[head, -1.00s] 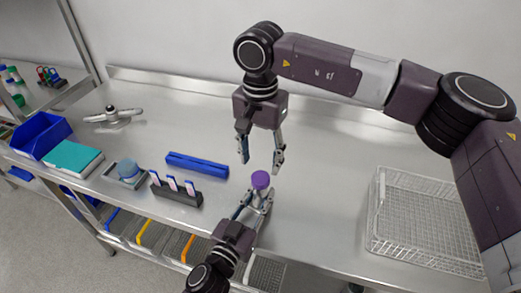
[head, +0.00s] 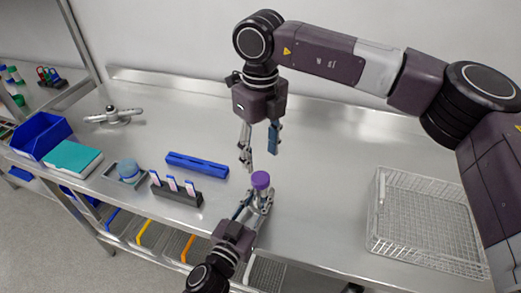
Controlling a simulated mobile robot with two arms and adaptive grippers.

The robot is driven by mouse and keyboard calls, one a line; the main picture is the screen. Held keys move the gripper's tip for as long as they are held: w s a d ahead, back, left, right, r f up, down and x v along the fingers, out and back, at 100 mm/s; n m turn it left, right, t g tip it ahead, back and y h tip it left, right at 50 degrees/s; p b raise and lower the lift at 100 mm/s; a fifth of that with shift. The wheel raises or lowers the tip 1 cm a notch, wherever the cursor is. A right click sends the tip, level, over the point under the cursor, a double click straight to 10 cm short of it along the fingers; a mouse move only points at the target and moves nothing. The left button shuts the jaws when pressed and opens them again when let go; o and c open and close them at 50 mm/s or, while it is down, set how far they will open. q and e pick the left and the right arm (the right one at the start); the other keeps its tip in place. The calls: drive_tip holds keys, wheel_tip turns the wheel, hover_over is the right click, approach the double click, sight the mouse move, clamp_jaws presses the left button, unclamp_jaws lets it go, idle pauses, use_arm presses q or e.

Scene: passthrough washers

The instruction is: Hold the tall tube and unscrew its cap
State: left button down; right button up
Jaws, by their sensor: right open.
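The tall tube has a purple cap (head: 261,180) on its top end and stands roughly upright near the bench's front edge. Most of its body is hidden by my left gripper (head: 257,203), whose fingers are closed around it below the cap. My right gripper (head: 260,158) points down just above the cap. Its fingers are apart with nothing between them, and it does not appear to touch the cap.
A wire basket (head: 428,262) stands at the right of the steel bench (head: 325,185). To the left are a blue bar (head: 197,164), a dark rack (head: 178,194) with several labelled pieces, a small tray with a blue-topped item (head: 128,170), a teal box (head: 72,157) and a blue bin (head: 40,134).

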sight(261, 177)
use_arm(q)
drive_tip(key=shift+r, duration=0.1)
use_arm(e)
drive_tip(key=m, duration=0.3)
drive_tip(key=shift+r, duration=0.15)
drive_tip(key=shift+f, duration=4.05)
drive_tip(key=c, duration=1.2)
drive_tip(key=n, duration=0.9)
drive_tip(key=shift+r, duration=0.1)
drive_tip(key=shift+r, duration=0.2)
